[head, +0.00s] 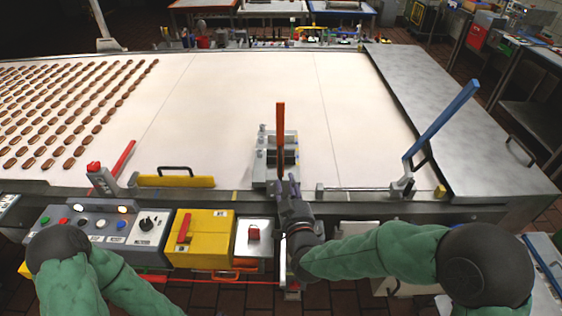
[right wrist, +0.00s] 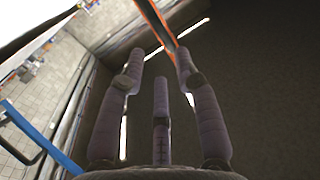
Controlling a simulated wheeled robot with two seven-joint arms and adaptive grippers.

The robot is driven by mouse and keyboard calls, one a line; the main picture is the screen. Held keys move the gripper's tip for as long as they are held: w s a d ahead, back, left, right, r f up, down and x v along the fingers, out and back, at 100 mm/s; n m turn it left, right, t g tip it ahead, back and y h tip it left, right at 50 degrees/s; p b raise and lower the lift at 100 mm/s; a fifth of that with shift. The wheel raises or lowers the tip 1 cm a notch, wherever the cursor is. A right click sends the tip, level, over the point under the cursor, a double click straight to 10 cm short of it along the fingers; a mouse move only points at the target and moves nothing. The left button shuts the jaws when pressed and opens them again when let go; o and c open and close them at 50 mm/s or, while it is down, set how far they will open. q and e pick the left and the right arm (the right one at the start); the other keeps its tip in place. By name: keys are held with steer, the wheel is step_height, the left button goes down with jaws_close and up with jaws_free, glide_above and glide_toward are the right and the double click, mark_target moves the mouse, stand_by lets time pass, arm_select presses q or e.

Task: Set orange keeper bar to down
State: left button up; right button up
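The orange keeper bar (head: 280,137) stands upright in the head view. It rises from a grey metal bracket (head: 262,158) at the near edge of the white belt. My right gripper (head: 293,183) is just below and slightly right of the bar's lower end. In the right wrist view, my right gripper (right wrist: 157,70) has its fingers spread, with nothing held between them. The orange-edged bar (right wrist: 156,22) passes beyond the fingertips, close to the right finger; I cannot tell if they touch. My left gripper is out of view; only the left arm shows at lower left.
A blue lever (head: 443,124) stands tilted at the right, and a red lever (head: 124,157) at the left. A control panel (head: 95,226) and a yellow box (head: 203,232) sit along the front. Rows of brown biscuits lie on the belt (head: 230,100) at left; its middle is clear.

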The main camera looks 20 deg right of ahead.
mark_target(280, 151)
steer(key=w, duration=0.6)
steer(key=w+b, duration=0.1)
steer(key=w, duration=0.2)
steer(key=shift+d, duration=0.4)
jaws_close()
